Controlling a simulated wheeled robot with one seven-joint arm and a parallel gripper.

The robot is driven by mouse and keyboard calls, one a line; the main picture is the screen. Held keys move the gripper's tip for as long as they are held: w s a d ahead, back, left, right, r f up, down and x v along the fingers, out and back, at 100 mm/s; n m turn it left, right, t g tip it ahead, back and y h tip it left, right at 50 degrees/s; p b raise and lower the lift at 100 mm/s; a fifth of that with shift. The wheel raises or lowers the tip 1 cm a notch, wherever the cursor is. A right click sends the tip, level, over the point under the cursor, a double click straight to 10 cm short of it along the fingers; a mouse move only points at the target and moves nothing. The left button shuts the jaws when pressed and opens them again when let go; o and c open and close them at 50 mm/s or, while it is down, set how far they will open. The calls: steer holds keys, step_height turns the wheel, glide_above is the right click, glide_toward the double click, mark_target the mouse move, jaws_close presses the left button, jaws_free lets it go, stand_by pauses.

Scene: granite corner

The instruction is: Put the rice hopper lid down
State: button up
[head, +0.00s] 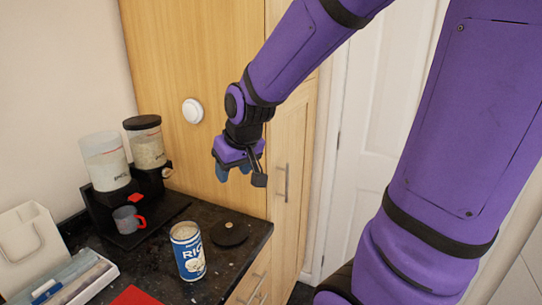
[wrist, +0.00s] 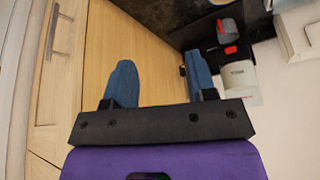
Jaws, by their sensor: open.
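The rice hopper lid, a flat black disc with a small knob (head: 230,234), lies on the dark granite counter near its front right corner. The left hopper (head: 104,160) is clear, holds pale contents and has no lid on. My gripper (head: 238,176) is above the counter, in front of the wood cabinet, apart from the lid. In the wrist view its two blue fingers (wrist: 161,85) are spread wide with nothing between them. The lid does not show clearly in the wrist view.
A second hopper (head: 149,150) wears a dark lid. A grey mug with a red handle (head: 127,219) stands on the dispenser base. A blue rice tin (head: 188,252) stands left of the lid. A white tray (head: 75,282) and a red item (head: 136,296) lie nearer.

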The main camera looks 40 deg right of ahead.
steer(key=s+a+r, duration=0.1)
steer(key=s+r, duration=0.3)
steer(key=s, duration=0.4)
steer(key=s+a+r, duration=0.1)
steer(key=s+r, duration=0.4)
steer(key=s, duration=0.2)
steer(key=shift+s+a+r+n, duration=0.25)
steer(key=shift+s+a+n, duration=0.05)
steer(key=shift+s+n, duration=0.1)
